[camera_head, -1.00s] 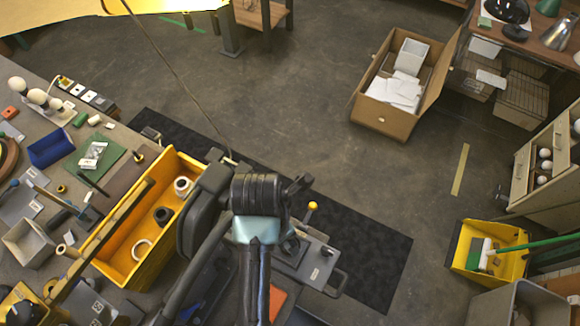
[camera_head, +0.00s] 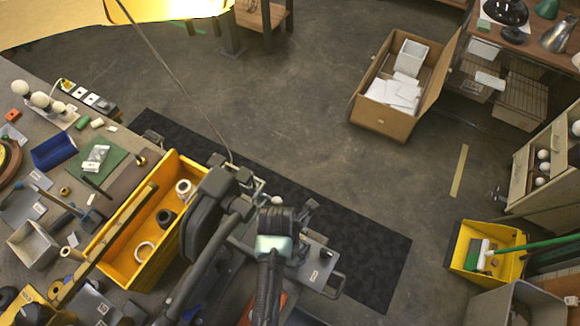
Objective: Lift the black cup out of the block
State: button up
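My arm reaches up from the bottom centre, over the grey machine plate (camera_head: 318,272). Its dark end and pale teal link stand in front of much of what lies below. The fingers of my gripper cannot be made out, nor can I tell whether they hold anything. I cannot pick out the block, and no black cup can be named for sure. A small dark round part (camera_head: 165,217) lies in the yellow bin (camera_head: 118,272) left of my arm, but I cannot tell whether it is a cup.
The bin also holds pale rings. The workbench (camera_head: 28,85) at left is crowded with tools and parts. A cardboard box (camera_head: 383,122) stands on open floor at upper right. A yellow tray (camera_head: 505,268) and a drawer cabinet (camera_head: 535,175) stand at right. The middle floor is clear.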

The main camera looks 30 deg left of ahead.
jog(key=c, duration=1.5)
